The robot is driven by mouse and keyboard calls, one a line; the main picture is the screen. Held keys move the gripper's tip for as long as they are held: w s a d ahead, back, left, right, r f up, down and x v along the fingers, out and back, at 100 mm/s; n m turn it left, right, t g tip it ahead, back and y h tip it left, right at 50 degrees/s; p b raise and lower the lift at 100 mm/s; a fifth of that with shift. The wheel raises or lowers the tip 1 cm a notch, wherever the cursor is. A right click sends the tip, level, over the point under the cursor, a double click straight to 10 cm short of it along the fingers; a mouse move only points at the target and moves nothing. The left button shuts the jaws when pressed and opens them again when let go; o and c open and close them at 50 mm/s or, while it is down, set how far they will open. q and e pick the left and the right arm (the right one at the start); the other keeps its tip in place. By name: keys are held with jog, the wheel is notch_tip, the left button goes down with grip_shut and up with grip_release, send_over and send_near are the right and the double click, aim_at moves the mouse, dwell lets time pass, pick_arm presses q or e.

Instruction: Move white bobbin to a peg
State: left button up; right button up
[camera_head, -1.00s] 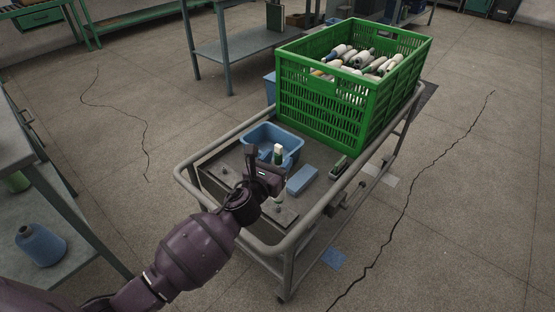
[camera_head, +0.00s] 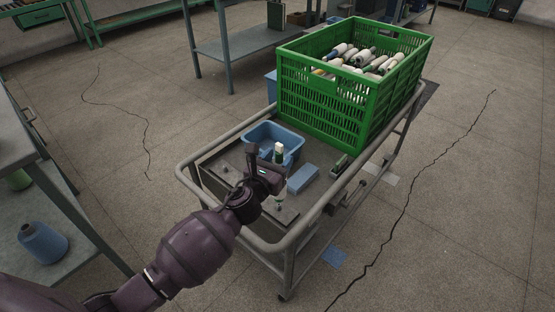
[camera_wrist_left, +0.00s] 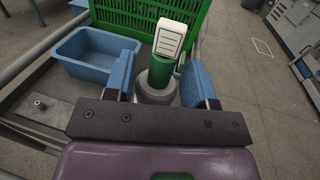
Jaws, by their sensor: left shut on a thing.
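The white bobbin (camera_head: 279,148) has a white upper part over a green section and stands up out of my left gripper (camera_head: 266,168). In the left wrist view, the white bobbin (camera_wrist_left: 171,38) tilts slightly, with green and a grey lower part between the two blue finger pads (camera_wrist_left: 160,85). The left gripper is shut on it, above the cart's near half. A small peg (camera_head: 279,200) stands on a dark plate at the cart's near end. Another small peg (camera_wrist_left: 38,103) shows at the left in the wrist view. My right gripper is not in view.
A tall green crate (camera_head: 325,110) full of bobbins fills the cart's far end. A grey rail (camera_head: 185,178) rings the cart.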

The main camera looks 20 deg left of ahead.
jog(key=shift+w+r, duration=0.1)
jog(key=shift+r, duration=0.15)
pick_arm(q)
jog(key=shift+f, duration=0.25)
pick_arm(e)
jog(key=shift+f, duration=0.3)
pick_arm(q)
jog(key=shift+f, duration=0.2)
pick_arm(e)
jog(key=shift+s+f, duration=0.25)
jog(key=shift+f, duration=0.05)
pick_arm(q)
jog(key=shift+f+b, duration=1.35)
jog(key=shift+f, duration=0.25)
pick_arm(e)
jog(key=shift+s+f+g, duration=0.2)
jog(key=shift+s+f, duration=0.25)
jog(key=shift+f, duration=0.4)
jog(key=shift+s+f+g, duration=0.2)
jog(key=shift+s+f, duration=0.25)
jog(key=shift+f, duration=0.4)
pick_arm(q)
jog(key=shift+f+b, duration=0.45)
jog(key=shift+f, duration=0.35)
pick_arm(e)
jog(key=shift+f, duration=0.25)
pick_arm(q)
jog(key=o, duration=0.9)
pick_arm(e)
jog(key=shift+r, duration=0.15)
